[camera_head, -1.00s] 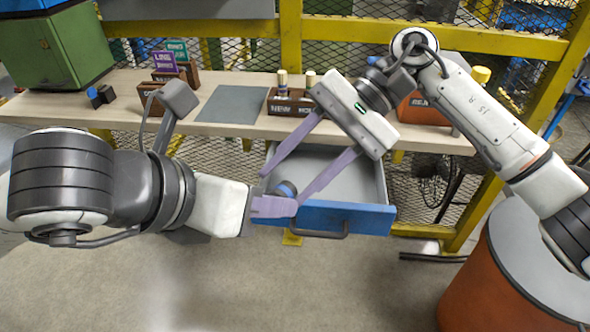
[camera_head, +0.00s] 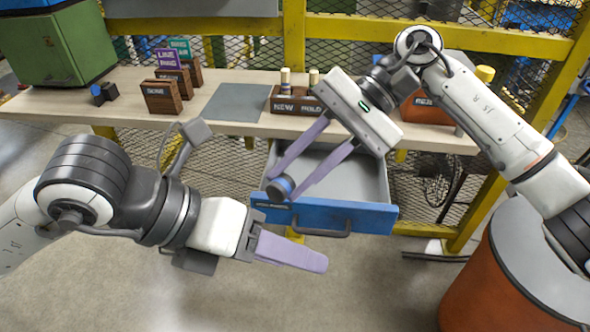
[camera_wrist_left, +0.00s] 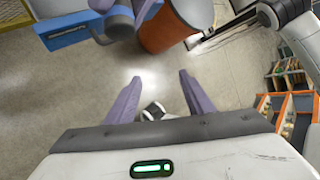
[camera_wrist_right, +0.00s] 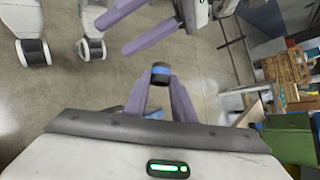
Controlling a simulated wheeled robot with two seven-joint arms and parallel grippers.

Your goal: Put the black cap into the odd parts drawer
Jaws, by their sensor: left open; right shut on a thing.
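The black cap (camera_head: 280,188), dark with a blue band, is between the fingertips of my right gripper (camera_head: 287,188). My right gripper is shut on it, as the right wrist view also shows the cap (camera_wrist_right: 160,73) at its fingertips. The odd parts drawer (camera_head: 345,216) is pulled open, with a blue front, a dark handle and a grey inside. In the head view the cap overlaps the drawer's front left corner; its height above it is hard to tell. My left gripper (camera_head: 290,252) is open and empty, below and in front of the drawer; its fingers (camera_wrist_left: 157,80) are apart.
The wooden bench (camera_head: 225,122) above the drawer bears a labelled wooden box (camera_head: 285,106) with turned pieces, a grey mat (camera_head: 237,102), label holders (camera_head: 162,97) and an orange-red bin (camera_head: 425,112). An orange drum (camera_head: 470,275) stands at the right. The floor at front is clear.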

